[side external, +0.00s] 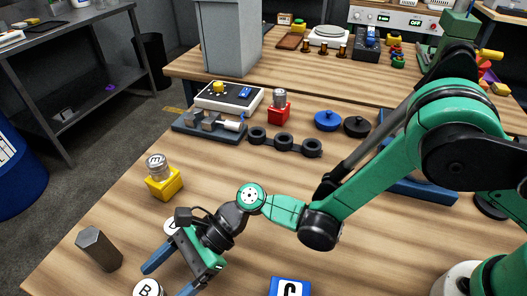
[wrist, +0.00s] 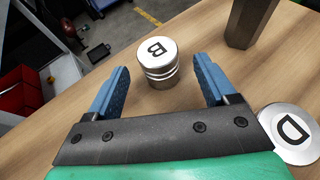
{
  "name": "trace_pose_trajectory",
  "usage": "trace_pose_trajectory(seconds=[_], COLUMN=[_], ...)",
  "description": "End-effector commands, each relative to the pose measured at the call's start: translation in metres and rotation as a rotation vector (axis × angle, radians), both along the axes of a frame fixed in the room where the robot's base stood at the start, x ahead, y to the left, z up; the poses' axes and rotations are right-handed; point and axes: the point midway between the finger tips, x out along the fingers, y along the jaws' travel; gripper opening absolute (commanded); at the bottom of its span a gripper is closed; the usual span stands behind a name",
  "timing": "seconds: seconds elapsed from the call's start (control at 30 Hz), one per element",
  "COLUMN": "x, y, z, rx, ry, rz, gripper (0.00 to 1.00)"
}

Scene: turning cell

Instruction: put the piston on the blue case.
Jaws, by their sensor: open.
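A silver piston (wrist: 157,62) with a black B on its top stands upright on the table, between and slightly beyond the fingertips in the wrist view. In the side view this piston (side external: 147,289) is cut by the bottom edge. My gripper (side external: 168,279) is open and empty, reaching down at the front left; its two blue fingers also show in the wrist view (wrist: 160,82). A blue case (side external: 277,290) with a letter C on a white top sits at the bottom edge, right of my gripper, partly out of frame.
A silver piece (wrist: 292,130) marked D lies close by my gripper. A dark hexagonal bar (side external: 98,250) stands to its left. A yellow case (side external: 163,185) and a red case (side external: 279,112) each carry a silver piston. A black three-ring holder (side external: 284,143) lies farther back.

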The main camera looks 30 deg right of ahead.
Motion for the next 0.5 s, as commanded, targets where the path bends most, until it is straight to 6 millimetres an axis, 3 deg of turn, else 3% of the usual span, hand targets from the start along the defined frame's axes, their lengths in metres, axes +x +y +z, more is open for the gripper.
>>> trace_pose_trajectory(seconds=[0.27,0.37,0.5], x=[0.012,0.027,0.056], y=[-0.03,-0.043,-0.083], z=[0.016,0.029,0.059], rx=[-0.012,-0.044,-0.155], ry=[-0.048,-0.165,-0.458], rz=[-0.005,-0.013,-0.008], gripper=[0.78,0.78,0.78])
